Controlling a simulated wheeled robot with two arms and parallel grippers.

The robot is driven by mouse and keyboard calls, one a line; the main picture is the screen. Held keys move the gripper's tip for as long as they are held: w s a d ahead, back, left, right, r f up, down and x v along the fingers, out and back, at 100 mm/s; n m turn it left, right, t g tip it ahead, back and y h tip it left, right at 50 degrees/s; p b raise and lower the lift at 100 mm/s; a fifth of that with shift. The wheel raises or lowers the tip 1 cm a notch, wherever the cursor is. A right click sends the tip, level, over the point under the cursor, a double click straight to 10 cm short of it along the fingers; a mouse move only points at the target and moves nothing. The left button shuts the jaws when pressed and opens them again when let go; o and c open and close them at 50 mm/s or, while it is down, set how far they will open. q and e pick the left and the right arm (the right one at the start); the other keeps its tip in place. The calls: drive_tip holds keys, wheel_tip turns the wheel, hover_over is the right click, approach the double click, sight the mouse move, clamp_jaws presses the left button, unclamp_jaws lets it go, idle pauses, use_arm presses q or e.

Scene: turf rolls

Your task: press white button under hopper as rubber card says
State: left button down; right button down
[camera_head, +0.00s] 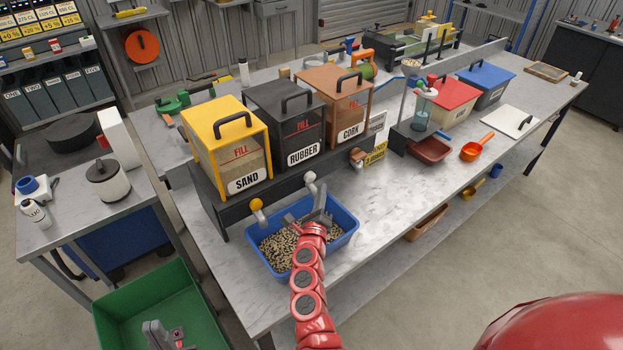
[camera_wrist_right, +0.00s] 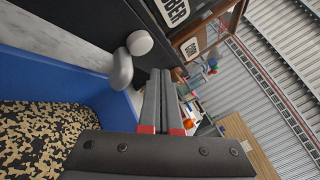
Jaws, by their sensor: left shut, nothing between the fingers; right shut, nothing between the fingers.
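The black RUBBER hopper (camera_head: 287,122) stands between the yellow SAND hopper and the brown CORK hopper. My right gripper (camera_head: 322,194) is shut and empty above the blue tray (camera_head: 346,236) of speckled granules. Its fingers also show in the right wrist view (camera_wrist_right: 161,80). My left gripper (camera_head: 160,334) is shut and empty, low over the green bin. No rubber card is readable.
A yellow knob (camera_head: 256,204) is left of the white button and a copper one (camera_head: 357,155) right of it. White and yellow signs (camera_head: 376,154) stand by the CORK hopper. The green bin (camera_head: 118,309) is on the left. The bench (camera_head: 420,190) is clear right of the tray.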

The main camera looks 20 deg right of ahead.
drive_tip(key=s, duration=0.1)
drive_tip(key=s+d, duration=0.1)
drive_tip(key=shift+s+r, duration=0.1)
drive_tip(key=shift+s, duration=0.3)
